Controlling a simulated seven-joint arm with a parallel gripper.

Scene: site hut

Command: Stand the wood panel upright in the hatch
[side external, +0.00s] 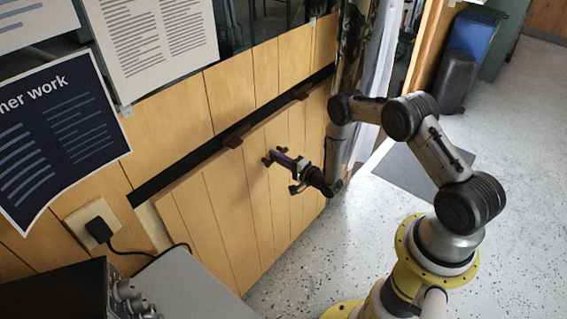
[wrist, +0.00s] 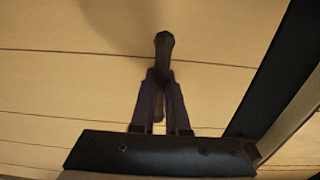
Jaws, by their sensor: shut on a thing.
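The wood panel (side external: 222,212) is light, with vertical grooves, and stands low in the wall over the hatch. A dark gap (side external: 180,171) of the hatch shows along its top edge, and a pale strip shows at its left edge. I cannot tell exactly how far it tilts or how its bottom edge sits. My gripper (side external: 275,159) is at the middle of the panel's face, shut on the panel's dark handle (wrist: 163,48). In the wrist view the fingers close around the handle, with the panel's face (wrist: 60,75) behind. A dark band (wrist: 275,65) runs along the right there.
A grey-topped bench (side external: 190,285) with a black device (side external: 75,295) stands at the lower left, near a plug (side external: 99,229) and cable. Speckled floor (side external: 325,255) is open at the right.

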